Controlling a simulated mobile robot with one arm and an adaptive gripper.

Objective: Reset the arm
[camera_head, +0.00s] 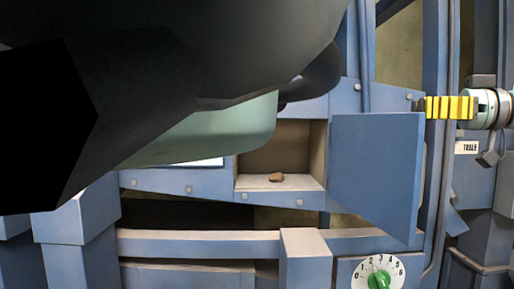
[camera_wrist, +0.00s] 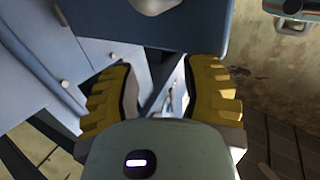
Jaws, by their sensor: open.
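My gripper (camera_wrist: 162,72) shows in the wrist view with its two yellow ribbed fingers spread apart and nothing held between them. Past the fingertips are blue metal panels and a narrow pale gap. In the head view my dark and pale green arm links fill the upper left, close to the camera. A yellow ribbed piece on a pale cylinder shows at the right of the head view; it resembles my fingers, but I cannot tell for sure that it is my gripper.
A blue flap (camera_head: 375,170) stands open beside a recess holding a small brown lump (camera_head: 277,177). A green dial (camera_head: 379,279) is at lower right. In the wrist view, a blue panel (camera_wrist: 195,35) lies beyond the fingers and a stained wall (camera_wrist: 270,65) at right.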

